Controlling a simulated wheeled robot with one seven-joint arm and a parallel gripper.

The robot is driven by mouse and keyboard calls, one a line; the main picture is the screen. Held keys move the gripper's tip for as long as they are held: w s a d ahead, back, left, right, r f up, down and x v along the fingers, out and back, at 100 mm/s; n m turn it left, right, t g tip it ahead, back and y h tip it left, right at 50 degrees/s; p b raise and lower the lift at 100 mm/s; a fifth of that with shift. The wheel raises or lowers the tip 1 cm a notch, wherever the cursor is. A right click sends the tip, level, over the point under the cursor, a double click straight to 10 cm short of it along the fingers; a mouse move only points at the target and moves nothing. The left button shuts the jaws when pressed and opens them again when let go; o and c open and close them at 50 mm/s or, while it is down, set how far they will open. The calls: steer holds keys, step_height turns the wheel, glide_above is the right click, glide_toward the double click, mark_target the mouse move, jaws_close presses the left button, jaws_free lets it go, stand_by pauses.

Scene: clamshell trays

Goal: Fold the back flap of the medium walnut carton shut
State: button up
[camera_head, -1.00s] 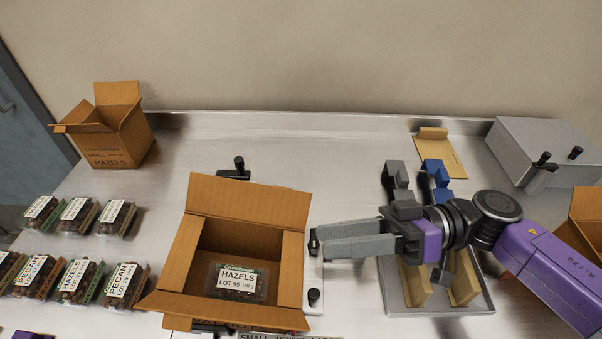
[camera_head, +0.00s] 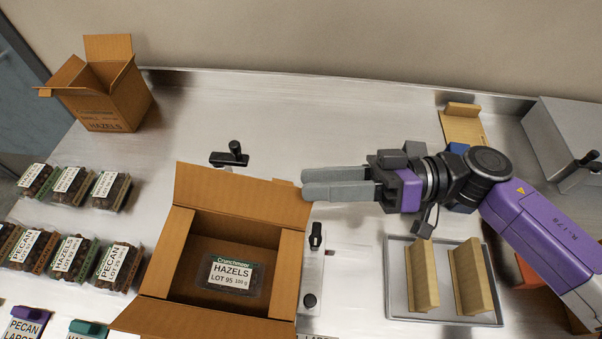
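An open brown carton (camera_head: 287,283) stands at the front centre. Its own label is out of view, so I cannot confirm it is the medium walnut one. Its back flap (camera_head: 235,194) stands up, and its front flap (camera_head: 165,318) spreads outward. A clear tray labelled HAZELS (camera_head: 233,275) lies inside on the bottom. My gripper (camera_head: 305,184) points left with its two grey fingers together and nothing visible between them. The fingertips are at the right end of the back flap; I cannot tell whether they touch it.
A small open HAZELS carton (camera_head: 103,100) stands at the back left. Several nut trays (camera_head: 70,186) lie at the left. A black clamp (camera_head: 231,155) sits behind the carton. A metal tray (camera_head: 401,311) with two tan blocks is at the right. The back middle of the table is clear.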

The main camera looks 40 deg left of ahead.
mark_target(245, 194)
steer(key=shift+x, duration=1.6)
steer(key=shift+c, duration=0.2)
